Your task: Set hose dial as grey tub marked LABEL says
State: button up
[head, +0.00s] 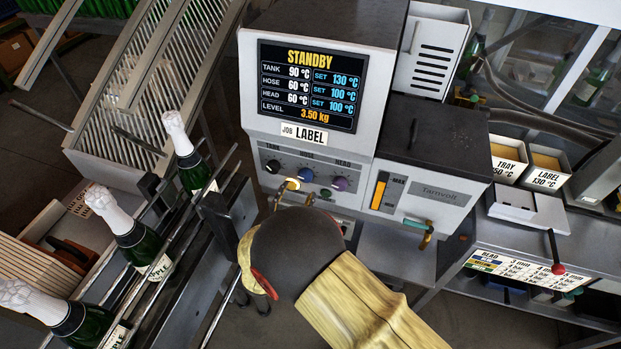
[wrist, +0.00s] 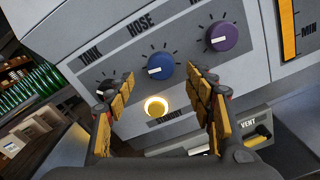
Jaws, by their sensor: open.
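The hose dial (wrist: 160,66) is a blue knob under the word HOSE in the wrist view. Its white mark points left. It also shows in the head view (head: 306,175). My gripper (wrist: 159,84) is open and empty. Its yellow-padded fingers stand either side of the space below the blue knob, apart from it. In the head view my arm hides most of the gripper. The pale grey tub marked LABEL (head: 545,180) at the right reads 130 °C. The screen (head: 310,85) says STANDBY, hose 60 °C, SET 100 °C; the job card (head: 304,134) says LABEL.
A black tank dial (wrist: 107,88) is left of the hose dial, partly behind my left finger. A purple head dial (wrist: 222,36) is right. A lit standby button (wrist: 156,107) sits below. A second tub (head: 508,160) stands beside the LABEL tub. Bottles (head: 138,245) line the left rail.

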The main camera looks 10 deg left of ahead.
aim_at(305, 178)
jog(key=w, duration=0.4)
jog(key=w+b, duration=0.1)
jog(key=w, duration=0.1)
jog(key=shift+w+d, duration=0.3)
jog(key=shift+w, duration=0.1)
jog(key=shift+c, duration=0.7)
jog(key=c, duration=1)
